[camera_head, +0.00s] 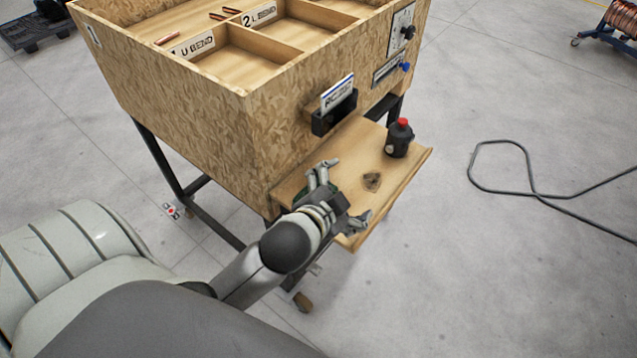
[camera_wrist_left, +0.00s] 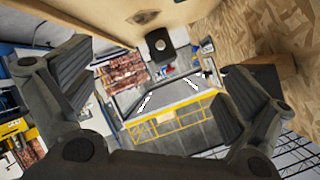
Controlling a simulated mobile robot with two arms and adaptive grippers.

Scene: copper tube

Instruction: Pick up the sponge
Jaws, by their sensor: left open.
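My left gripper (camera_head: 345,193) is over the small wooden shelf on the front of the wooden cabinet, its fingers spread wide and nothing between them. Its two open fingers also show at the sides of the left wrist view (camera_wrist_left: 165,92). A small, irregular brown thing (camera_head: 372,182) lies on the shelf to the right of the gripper; it also shows at the top of the wrist view (camera_wrist_left: 143,17). I cannot tell whether it is the sponge. A bit of dark green (camera_head: 300,196) shows beside the gripper, mostly hidden by it. My right gripper is not in view.
A black bottle with a red cap (camera_head: 399,138) stands on the shelf (camera_head: 405,176) farther right. A black holder (camera_head: 334,113) with cards is on the cabinet wall (camera_head: 200,125) above the shelf. A black cable (camera_head: 500,191) lies on the floor at right.

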